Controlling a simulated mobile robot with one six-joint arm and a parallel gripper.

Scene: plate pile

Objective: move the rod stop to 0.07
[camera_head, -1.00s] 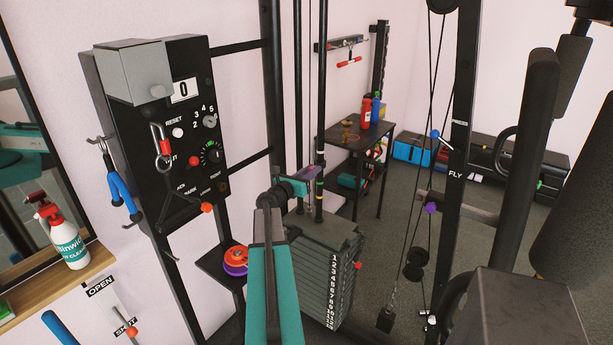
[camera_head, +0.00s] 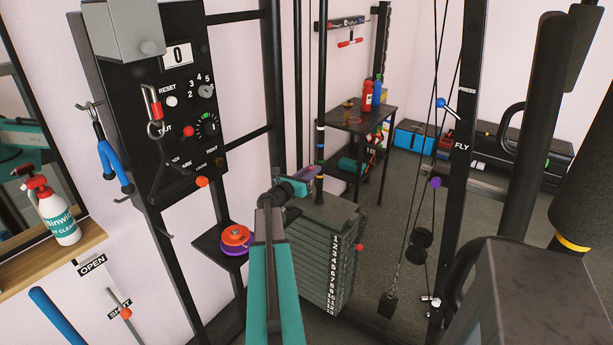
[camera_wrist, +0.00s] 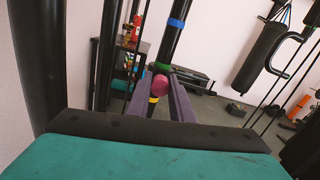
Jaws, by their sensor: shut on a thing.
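The rod stop shows in the wrist view as a round pink-red knob (camera_wrist: 159,84) between my two purple fingers, against a dark upright rod (camera_wrist: 170,45). My gripper (camera_wrist: 158,95) is shut on it. The stop itself is hard to make out there, behind my fingers. The rod carries blue, green and yellow bands in the wrist view. No numeric scale is readable on it.
A black control panel (camera_head: 135,110) with a display reading 0 stands at left. A small shelf (camera_head: 215,245) with orange and purple discs is left of my arm. A cable column marked FLY (camera_head: 461,120) stands at right. A dark side table (camera_head: 350,120) is behind.

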